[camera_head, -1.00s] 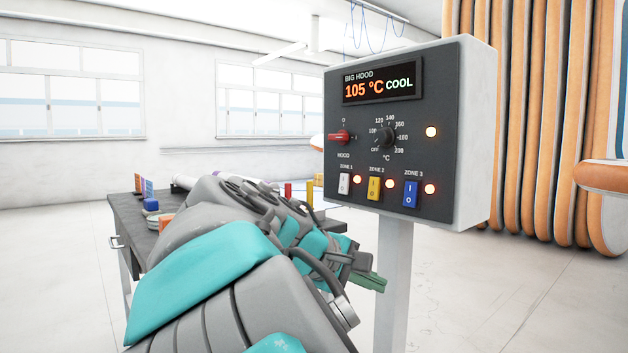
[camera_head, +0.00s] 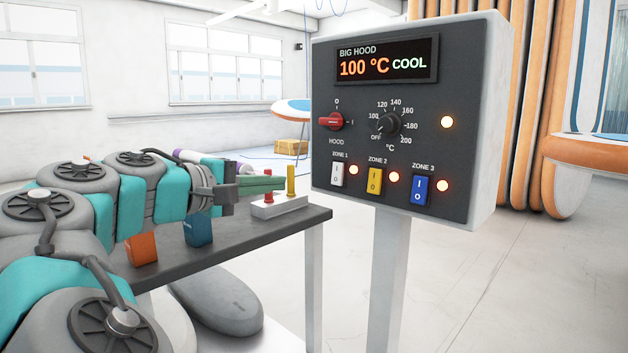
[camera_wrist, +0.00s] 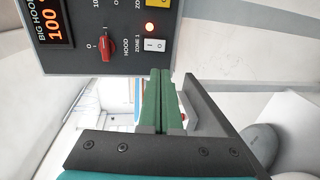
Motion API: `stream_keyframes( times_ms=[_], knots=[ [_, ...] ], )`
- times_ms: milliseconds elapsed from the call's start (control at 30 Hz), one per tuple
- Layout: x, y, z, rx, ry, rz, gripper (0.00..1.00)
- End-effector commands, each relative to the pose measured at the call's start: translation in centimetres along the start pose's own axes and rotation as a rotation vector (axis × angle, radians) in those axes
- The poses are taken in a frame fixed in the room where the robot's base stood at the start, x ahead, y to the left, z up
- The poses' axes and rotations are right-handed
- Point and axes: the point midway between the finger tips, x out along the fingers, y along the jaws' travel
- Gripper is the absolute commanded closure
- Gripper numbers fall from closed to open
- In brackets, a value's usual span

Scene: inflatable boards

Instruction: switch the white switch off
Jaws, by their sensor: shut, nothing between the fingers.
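The white switch (camera_head: 337,175) sits at the lower left of the dark control panel (camera_head: 355,125), under the label ZONE 1. A red-orange light (camera_head: 353,170) beside it is lit. In the wrist view the white switch (camera_wrist: 154,45) lies just beyond my fingertips, with the panel turned sideways. My gripper (camera_head: 282,182) is shut and empty, with green fingers pointing right toward the panel. It is left of the white switch at about its height, apart from it. In the wrist view the green fingers (camera_wrist: 160,75) are pressed together.
A yellow switch (camera_head: 374,181) and a blue switch (camera_head: 420,191) sit right of the white one, each with a lit light. A red knob (camera_head: 331,122) is above. A dark table (camera_head: 262,235) with small objects stands below my arm. The display reads 100 °C COOL.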

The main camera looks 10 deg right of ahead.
Motion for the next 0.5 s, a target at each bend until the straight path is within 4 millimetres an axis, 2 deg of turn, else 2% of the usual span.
stream_keyframes(
  times_ms=[167,500],
  knots=[
    [1.8,0.1,0.0,0.001,0.0,-0.002,1.0],
    [8.5,0.0,0.1,-0.001,-0.005,-0.003,1.0]
  ],
)
